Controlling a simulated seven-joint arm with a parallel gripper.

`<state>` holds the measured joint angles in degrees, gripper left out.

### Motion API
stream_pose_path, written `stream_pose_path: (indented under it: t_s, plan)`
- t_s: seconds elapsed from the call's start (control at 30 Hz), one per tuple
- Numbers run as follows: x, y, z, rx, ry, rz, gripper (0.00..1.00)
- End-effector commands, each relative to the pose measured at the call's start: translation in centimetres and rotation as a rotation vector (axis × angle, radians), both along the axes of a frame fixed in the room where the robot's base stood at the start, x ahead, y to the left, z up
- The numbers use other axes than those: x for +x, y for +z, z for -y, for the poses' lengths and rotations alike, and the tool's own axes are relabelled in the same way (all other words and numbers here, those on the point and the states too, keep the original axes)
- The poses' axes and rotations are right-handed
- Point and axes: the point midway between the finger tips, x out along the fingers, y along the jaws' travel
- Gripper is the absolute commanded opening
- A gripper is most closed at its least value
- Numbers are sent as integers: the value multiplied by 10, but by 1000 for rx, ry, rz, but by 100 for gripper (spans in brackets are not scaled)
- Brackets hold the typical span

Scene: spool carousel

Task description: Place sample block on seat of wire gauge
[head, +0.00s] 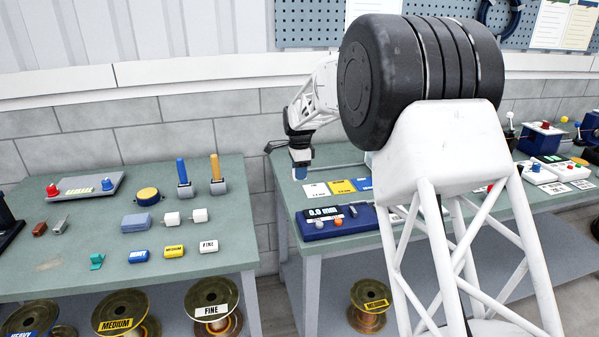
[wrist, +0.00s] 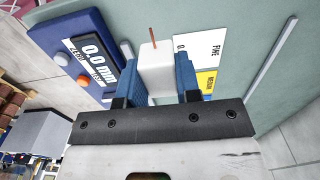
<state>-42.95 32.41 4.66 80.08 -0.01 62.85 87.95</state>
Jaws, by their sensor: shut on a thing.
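My gripper (wrist: 157,80) is shut on a white sample block (wrist: 157,66), with a blue finger on each side. A thin copper-coloured wire stands out of the block's far end. In the head view my gripper (head: 300,173) hangs over the left end of the right-hand table, and the block is too small to make out there. The blue wire gauge (head: 322,227) lies nearer the front of that table, its display reading 0.0 mm. In the wrist view the gauge (wrist: 66,29) is left of the block, apart from it. I cannot make out the gauge's seat.
White, yellow and blue cards (head: 340,187) lie behind the gauge; the white FINE card (wrist: 205,45) is close beside the block in the wrist view. A gap separates the tables.

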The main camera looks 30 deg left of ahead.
Motion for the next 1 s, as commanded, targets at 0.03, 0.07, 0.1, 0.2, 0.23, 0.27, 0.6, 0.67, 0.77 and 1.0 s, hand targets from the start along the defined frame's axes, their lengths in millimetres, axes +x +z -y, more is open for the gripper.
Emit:
stream_pose_path:
  t_s: [0.03,0.07,0.1,0.2,0.23,0.27,0.6,0.67,0.77,1.0]
  plan:
    - [0,0,0,0,0,0,8]
    - [0,0,0,0,0,0,8]
    - [0,0,1,0,0,0,8]
    - [0,0,4,0,0,0,8]
    - [-1,0,5,0,0,0,8]
    - [-1,1,7,0,0,0,8]
    - [-8,3,56,1,-2,1,8]
    - [-12,3,69,0,-2,0,8]
    - [-17,3,92,1,-2,1,8]
    - [-34,1,147,1,-2,-1,8]
